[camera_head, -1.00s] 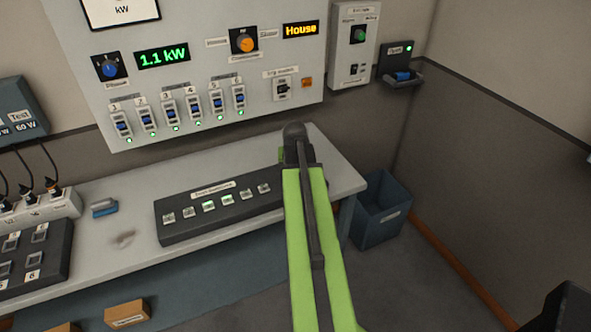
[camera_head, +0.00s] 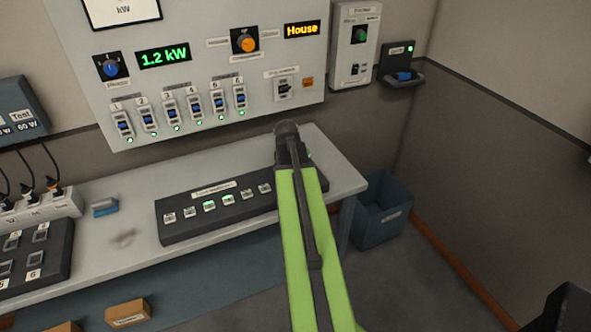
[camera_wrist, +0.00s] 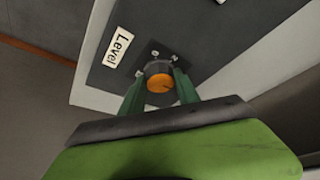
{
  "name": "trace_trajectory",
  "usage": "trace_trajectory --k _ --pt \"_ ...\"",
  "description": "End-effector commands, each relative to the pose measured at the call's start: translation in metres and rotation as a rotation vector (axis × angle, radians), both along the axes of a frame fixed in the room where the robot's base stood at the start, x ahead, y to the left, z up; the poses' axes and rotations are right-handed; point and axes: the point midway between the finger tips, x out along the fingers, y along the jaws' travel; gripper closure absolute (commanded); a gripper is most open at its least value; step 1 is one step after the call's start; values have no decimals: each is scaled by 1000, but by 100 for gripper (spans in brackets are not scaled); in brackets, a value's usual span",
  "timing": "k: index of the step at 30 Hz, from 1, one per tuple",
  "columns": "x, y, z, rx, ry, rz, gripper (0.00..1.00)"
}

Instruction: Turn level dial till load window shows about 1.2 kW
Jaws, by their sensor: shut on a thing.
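In the wrist view, the level dial (camera_wrist: 159,85) has an orange face and a dark rim, beside a white "Level" label (camera_wrist: 118,47) on a dark panel. My gripper (camera_wrist: 161,77) is shut on the dial, one green finger on each side. The green load window (camera_head: 163,56) on the grey wall panel reads 1.2 kW. In the head view my own green arm reaches over the right end of the bench; my fingers and the gripped dial cannot be made out there.
A black button console (camera_head: 185,233) lies on the bench (camera_head: 110,262), left of my arm. A blue bin (camera_head: 380,212) stands on the floor to the right.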

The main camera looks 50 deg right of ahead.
Motion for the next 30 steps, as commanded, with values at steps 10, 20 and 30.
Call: trace_trajectory --k 10,20,30 --pt "0 1 0 2 0 0 40" --pt "-1 2 7 1 0 1 40" --pt "-12 23 72 1 0 2 40"
